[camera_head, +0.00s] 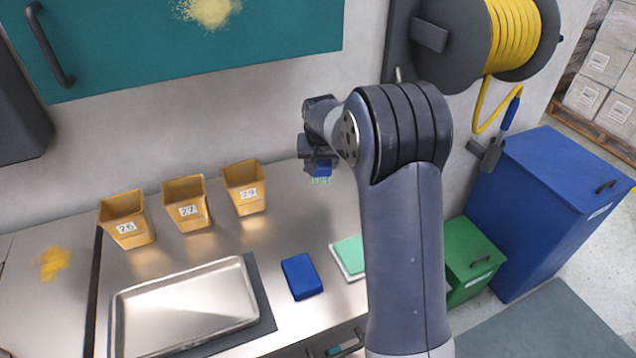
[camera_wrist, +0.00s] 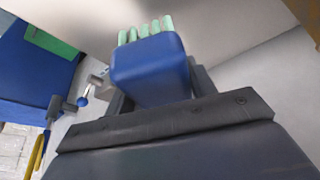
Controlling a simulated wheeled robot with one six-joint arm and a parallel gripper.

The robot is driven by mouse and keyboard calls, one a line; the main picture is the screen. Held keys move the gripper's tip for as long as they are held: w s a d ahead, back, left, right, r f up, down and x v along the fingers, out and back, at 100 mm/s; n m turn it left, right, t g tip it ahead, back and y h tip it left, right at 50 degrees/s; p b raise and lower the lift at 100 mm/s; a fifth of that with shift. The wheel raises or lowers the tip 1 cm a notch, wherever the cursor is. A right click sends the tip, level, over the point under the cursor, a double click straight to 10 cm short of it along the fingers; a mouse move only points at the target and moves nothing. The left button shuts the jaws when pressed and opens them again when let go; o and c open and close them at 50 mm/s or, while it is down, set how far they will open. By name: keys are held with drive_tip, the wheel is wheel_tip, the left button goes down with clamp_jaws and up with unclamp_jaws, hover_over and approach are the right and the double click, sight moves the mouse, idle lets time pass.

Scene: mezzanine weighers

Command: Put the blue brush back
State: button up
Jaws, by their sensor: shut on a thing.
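My gripper (camera_head: 319,160) is raised above the steel counter, near the back wall and right of the yellow bins. It is shut on the blue brush (camera_wrist: 152,66), a blue block with pale green bristles. In the head view the brush (camera_head: 322,170) shows as a small blue piece with its bristles facing down. The bristles stand clear at the top of the wrist view. Part of the brush is hidden between the jaws.
Yellow bins (camera_head: 186,204) with number labels stand at the counter's back left. A metal tray (camera_head: 190,303), a blue pad (camera_head: 301,276) and a green pad (camera_head: 350,254) lie in front. A hose reel (camera_head: 513,38), green box (camera_head: 470,262) and blue cabinet (camera_head: 560,205) are at right.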

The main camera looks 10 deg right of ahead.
sight(321, 167)
wheel_tip(321, 167, down, 8)
drive_tip(key=shift+s+f+p, duration=0.1)
drive_tip(key=shift+f+p, duration=0.1)
drive_tip(key=shift+p, duration=0.55)
drive_tip(key=shift+f, duration=0.1)
drive_tip(key=o, duration=0.9)
drive_tip(key=shift+o, duration=0.2)
drive_tip(key=shift+r, duration=0.35)
drive_tip(key=b+v, duration=0.2)
drive_tip(key=v, duration=0.9)
drive_tip(key=shift+s+a+r, duration=0.1)
drive_tip(key=shift+r, duration=0.15)
